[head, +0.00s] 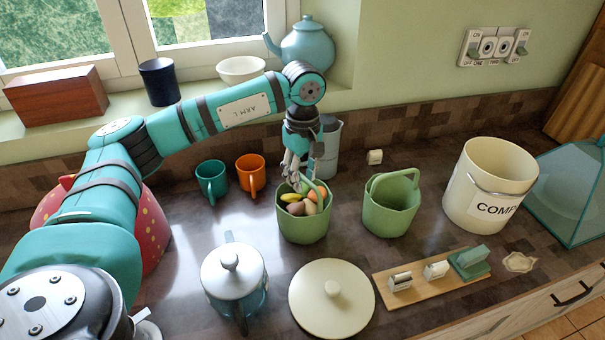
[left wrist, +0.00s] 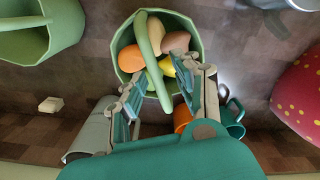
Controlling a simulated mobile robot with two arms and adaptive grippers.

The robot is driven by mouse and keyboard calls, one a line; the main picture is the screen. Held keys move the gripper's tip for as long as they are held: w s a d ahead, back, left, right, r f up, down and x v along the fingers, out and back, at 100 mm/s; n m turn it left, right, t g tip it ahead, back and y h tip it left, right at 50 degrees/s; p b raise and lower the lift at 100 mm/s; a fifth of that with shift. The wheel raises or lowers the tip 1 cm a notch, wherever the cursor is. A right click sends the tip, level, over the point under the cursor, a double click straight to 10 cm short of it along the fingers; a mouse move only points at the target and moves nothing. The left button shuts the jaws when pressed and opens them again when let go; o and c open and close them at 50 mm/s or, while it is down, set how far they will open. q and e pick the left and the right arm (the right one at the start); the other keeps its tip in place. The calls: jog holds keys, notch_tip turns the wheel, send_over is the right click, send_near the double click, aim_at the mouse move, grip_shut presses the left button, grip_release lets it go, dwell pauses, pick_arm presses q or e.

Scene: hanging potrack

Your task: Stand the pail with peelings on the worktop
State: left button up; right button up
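A green pail (head: 303,228) filled with several fruit- or vegetable-like pieces stands on the dark worktop (head: 345,235), seemingly upright. Its green handle arches over the contents and shows in the left wrist view (left wrist: 152,60). My left gripper (head: 294,180) points down over the pail's back rim. In the left wrist view its two fingers (left wrist: 164,88) are apart, with the handle's near end between them and no clear contact. A second green pail (head: 390,208), seemingly empty, stands to the right. My right gripper is not in view.
A grey jug (head: 329,150) stands close behind the gripper; teal (head: 212,182) and orange (head: 251,175) mugs are left. In front are a teapot (head: 235,280), round lid (head: 331,298) and wooden board (head: 432,276). A cream compost bin (head: 490,185) stands right.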

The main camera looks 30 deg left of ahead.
pick_arm(q)
notch_tip(320, 180, up, 7)
jog(key=shift+w+f+b, duration=0.1)
jog(key=shift+b, duration=1.1)
notch_tip(320, 180, up, 5)
jog(key=shift+r, duration=0.15)
dwell(0.3)
